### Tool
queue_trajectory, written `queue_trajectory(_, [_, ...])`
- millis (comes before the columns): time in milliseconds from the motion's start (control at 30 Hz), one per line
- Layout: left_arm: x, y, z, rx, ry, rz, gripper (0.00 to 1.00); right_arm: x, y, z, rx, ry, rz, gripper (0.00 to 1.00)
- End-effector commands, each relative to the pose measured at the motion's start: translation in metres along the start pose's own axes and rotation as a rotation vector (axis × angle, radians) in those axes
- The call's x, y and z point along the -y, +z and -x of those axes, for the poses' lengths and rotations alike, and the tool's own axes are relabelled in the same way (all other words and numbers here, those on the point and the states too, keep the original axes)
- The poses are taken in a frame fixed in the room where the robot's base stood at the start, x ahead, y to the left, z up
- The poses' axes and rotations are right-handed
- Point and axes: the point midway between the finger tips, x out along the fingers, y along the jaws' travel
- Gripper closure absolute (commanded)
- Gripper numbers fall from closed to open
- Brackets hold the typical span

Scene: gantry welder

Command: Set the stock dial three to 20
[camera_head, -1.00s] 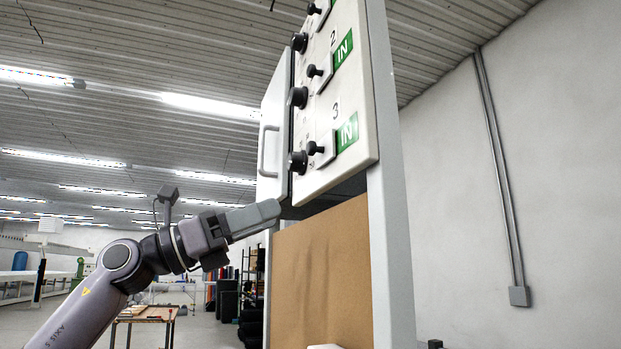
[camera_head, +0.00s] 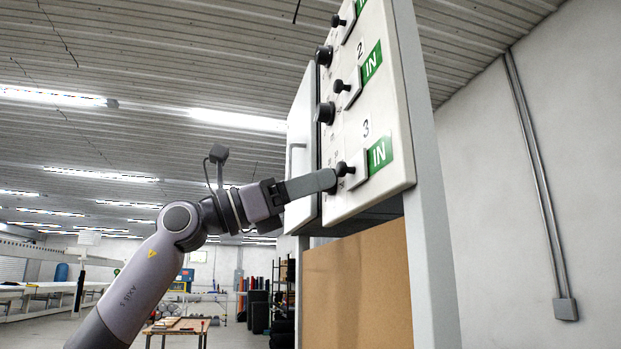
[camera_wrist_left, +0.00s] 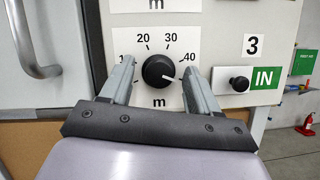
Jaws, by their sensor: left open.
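Stock dial three (camera_wrist_left: 158,72) is a round black knob on a white scale plate, with 20, 30 and 40 readable around it. My left gripper (camera_wrist_left: 159,66) is open, with one finger on each side of the knob. I cannot tell whether either finger touches it. In the head view my left gripper (camera_head: 328,181) reaches the lower part of the panel and mostly hides the dial. My right gripper is not in view.
A black toggle (camera_wrist_left: 239,84) with a green IN label (camera_wrist_left: 266,78) sits right of the dial, under the number 3. Dial two (camera_head: 324,113) is above. A cabinet door with a metal handle (camera_wrist_left: 31,40) is at the left. A fire extinguisher (camera_wrist_left: 308,126) stands far right.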

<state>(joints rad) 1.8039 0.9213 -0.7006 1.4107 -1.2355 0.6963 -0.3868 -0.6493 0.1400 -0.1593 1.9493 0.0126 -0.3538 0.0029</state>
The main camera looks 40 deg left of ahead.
Motion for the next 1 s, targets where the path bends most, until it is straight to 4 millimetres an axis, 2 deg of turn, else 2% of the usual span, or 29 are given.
queue_trajectory(233, [-0.0002,-0.0004,-0.0013,0.0,0.001,0.0,0.39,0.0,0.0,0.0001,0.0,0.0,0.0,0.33])
queue_trajectory(267, [-0.0002,-0.0004,-0.0012,0.0,0.001,0.0,0.45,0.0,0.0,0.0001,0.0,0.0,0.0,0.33])
queue_trajectory(400, [-0.0001,-0.0004,-0.0011,0.0,0.001,0.0,0.91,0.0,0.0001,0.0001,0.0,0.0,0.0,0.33])
queue_trajectory(433, [-0.0001,-0.0004,-0.0011,0.0,0.001,0.0,0.95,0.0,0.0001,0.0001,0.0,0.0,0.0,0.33])
queue_trajectory(733, [0.0,-0.0007,-0.001,0.0,0.01,0.021,0.95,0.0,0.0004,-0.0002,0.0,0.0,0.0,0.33])
queue_trajectory(1000, [0.0013,-0.0008,-0.0008,0.0,0.059,0.139,0.95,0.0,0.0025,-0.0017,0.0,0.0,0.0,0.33])
